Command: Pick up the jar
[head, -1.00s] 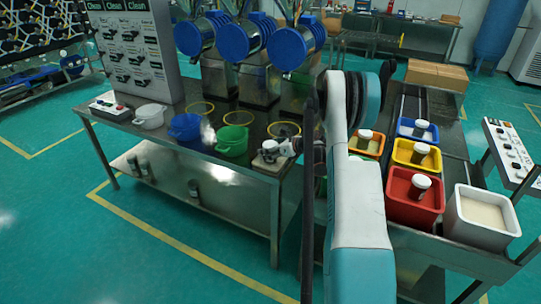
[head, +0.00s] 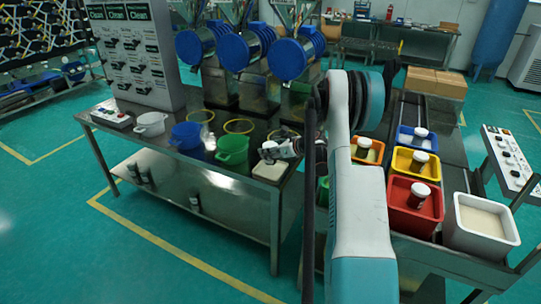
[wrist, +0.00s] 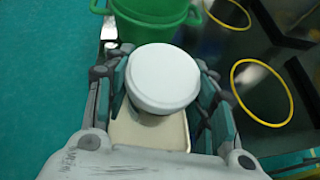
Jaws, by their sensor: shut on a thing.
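My gripper (wrist: 163,92) is shut on the jar (wrist: 163,78), with teal-padded fingers on both sides of it. The jar's round white lid faces the wrist camera, and most of its body is hidden beneath the lid. In the head view, my gripper (head: 276,150) is small at the right end of the steel table. There the jar is a little above a cream-coloured square pad (head: 270,171). The pad also shows below the jar in the wrist view (wrist: 150,134).
A green bucket (head: 233,150) stands close beside the pad, with blue (head: 186,137) and white (head: 151,124) ones farther left. Yellow rings mark the tabletop. Red (head: 410,222), yellow and blue bins with jars and a white tub (head: 482,226) stand at right.

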